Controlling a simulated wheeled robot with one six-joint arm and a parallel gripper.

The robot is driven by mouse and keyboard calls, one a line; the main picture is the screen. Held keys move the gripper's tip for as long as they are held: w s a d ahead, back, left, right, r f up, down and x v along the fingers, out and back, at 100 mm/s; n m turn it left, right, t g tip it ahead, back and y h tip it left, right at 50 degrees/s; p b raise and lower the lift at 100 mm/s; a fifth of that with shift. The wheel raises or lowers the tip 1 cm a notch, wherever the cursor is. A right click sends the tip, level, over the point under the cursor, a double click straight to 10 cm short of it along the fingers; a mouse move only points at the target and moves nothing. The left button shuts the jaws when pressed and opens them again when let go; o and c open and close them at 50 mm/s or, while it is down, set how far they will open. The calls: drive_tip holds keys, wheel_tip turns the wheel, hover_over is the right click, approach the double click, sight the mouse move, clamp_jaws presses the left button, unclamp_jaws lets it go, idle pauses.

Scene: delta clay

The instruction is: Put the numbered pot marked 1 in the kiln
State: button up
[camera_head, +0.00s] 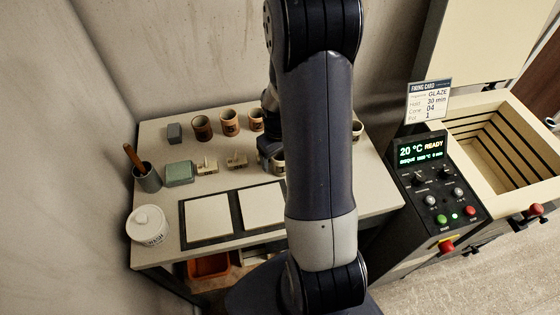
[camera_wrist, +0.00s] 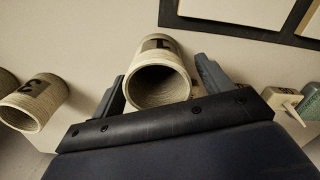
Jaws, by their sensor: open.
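A pale ribbed pot (camera_wrist: 158,84) lies between the two fingers of my open gripper (camera_wrist: 162,88) in the wrist view, its dark opening facing the camera.
Another pale numbered pot (camera_wrist: 38,100) is left of the gripper. Brown pots (camera_head: 202,128) stand at the table's back; another pot (camera_head: 358,130) is right of my arm. The kiln panel (camera_head: 436,180) reads READY.

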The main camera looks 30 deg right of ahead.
drive_tip(key=shift+f, duration=0.65)
drive_tip(key=shift+c, duration=0.2)
drive_tip(key=c, duration=1.1)
drive_tip(key=shift+r, duration=0.1)
drive_tip(key=shift+c, duration=0.2)
